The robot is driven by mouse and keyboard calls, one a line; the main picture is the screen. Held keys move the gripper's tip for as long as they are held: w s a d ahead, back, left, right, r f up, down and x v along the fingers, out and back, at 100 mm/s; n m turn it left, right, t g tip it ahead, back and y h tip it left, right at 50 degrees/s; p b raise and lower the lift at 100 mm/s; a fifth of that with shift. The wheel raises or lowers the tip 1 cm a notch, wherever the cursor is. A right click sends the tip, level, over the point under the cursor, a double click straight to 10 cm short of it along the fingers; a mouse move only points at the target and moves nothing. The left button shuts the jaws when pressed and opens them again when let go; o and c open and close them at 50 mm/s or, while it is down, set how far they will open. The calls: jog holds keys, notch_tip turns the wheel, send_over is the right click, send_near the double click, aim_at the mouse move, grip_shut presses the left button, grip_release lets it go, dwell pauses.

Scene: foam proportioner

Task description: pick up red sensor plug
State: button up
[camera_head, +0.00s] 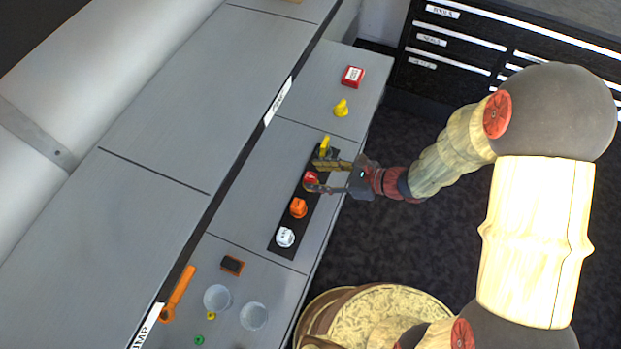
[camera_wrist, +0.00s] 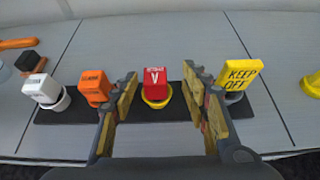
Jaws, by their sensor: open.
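The red sensor plug (camera_wrist: 155,82) has a white mark on top and sits in a yellow ring on a black strip (camera_wrist: 62,116). In the head view the red plug (camera_head: 311,177) is partly covered by my gripper. My gripper (camera_wrist: 157,88) is open, with one finger on each side of the red plug. Gaps show between the plug and both fingers in the wrist view. In the head view my gripper (camera_head: 315,176) reaches over the strip from the right.
On the same strip stand a yellow "KEEP OFF" plug (camera_wrist: 239,75) close to my right finger, an orange plug (camera_wrist: 95,87) close to my left finger, and a white plug (camera_wrist: 43,88). Clear cups (camera_head: 218,298), an orange wrench (camera_head: 178,293) and a red box (camera_head: 352,76) lie farther off.

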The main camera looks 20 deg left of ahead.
jog(key=x, duration=0.2)
jog(key=b+x, duration=0.1)
jog(key=x, duration=0.3)
jog(key=shift+s+a, duration=0.15)
jog(key=shift+s, duration=0.2)
jog(key=shift+w+a+f+b, duration=0.1)
jog(key=shift+a+f+b, duration=0.15)
jog(key=shift+a, duration=0.2)
jog(key=shift+c, duration=0.2)
jog(key=c, duration=1.1)
grip_shut()
